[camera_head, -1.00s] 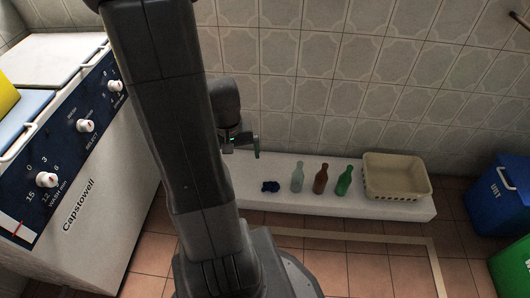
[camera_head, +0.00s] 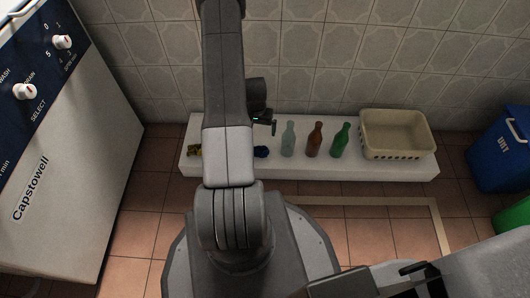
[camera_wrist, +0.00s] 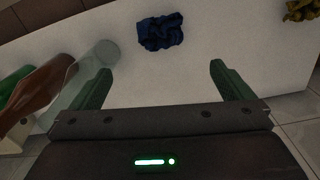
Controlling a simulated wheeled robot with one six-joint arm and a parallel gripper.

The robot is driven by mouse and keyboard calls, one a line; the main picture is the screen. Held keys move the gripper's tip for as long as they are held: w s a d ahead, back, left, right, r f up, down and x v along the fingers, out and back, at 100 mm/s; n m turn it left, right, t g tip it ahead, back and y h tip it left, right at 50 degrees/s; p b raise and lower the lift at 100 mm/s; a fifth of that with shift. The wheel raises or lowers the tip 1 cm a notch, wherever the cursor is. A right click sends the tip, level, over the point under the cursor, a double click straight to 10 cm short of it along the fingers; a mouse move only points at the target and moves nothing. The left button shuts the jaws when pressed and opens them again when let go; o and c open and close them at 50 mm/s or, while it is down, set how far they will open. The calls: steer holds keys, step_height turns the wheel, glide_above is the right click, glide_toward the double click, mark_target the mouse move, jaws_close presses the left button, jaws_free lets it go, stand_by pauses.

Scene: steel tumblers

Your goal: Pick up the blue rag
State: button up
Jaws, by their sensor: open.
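The blue rag (camera_wrist: 161,33) lies crumpled on the white ledge (camera_wrist: 225,60) in the wrist view, ahead of my fingertips and between their lines. In the head view the rag (camera_head: 261,152) shows just right of my arm, partly hidden by it. My gripper (camera_wrist: 155,80) is open and empty, its two green fingers apart. In the head view my gripper (camera_head: 274,127) is above the ledge, behind the rag in the picture. It does not touch the rag.
A clear bottle (camera_head: 288,140), a brown bottle (camera_head: 314,140) and a green bottle (camera_head: 340,141) stand right of the rag. A beige basket (camera_head: 396,153) is at the ledge's right end. A yellow-and-dark cloth (camera_head: 194,150) lies at the left. A washing machine (camera_head: 75,150) stands left.

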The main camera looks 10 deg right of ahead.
steer(key=b, duration=0.3)
glide_above(259, 149)
steer(key=f, duration=0.9)
steer(key=shift+w+d+f, duration=0.1)
steer(key=shift+d+f, duration=0.1)
steer(key=f+b, duration=0.2)
steer(key=f, duration=0.1)
steer(key=f+b, duration=0.1)
steer(key=f, duration=0.1)
steer(key=shift+s+a+f, duration=0.15)
steer(key=shift+s+a, duration=0.05)
steer(key=shift+a, duration=0.05)
steer(key=shift+c, duration=0.4)
steer(key=c, duration=0.9)
